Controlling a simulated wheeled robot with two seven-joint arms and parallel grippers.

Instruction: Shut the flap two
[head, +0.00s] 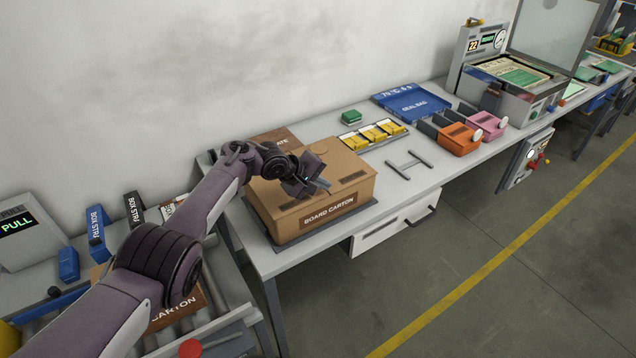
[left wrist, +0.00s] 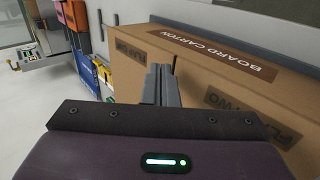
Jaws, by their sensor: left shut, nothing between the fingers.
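The brown board carton (head: 288,222) sits on a dark mat near the left end of the bench. In the left wrist view its top carries a dark label reading flap two (left wrist: 232,98), with another flap label (left wrist: 130,55) farther along. Flap two looks flat or nearly flat; I cannot tell whether it is fully down. My left gripper (head: 321,186) is just over the carton top, with its fingers together and empty. The fingers also show in the left wrist view (left wrist: 160,84), close to the top; contact is unclear. My arm hides part of the carton. My right gripper is not in view.
A brown panel lettered "ATE" (head: 272,142) is behind the carton. A drawer (head: 392,229) hangs below the bench.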

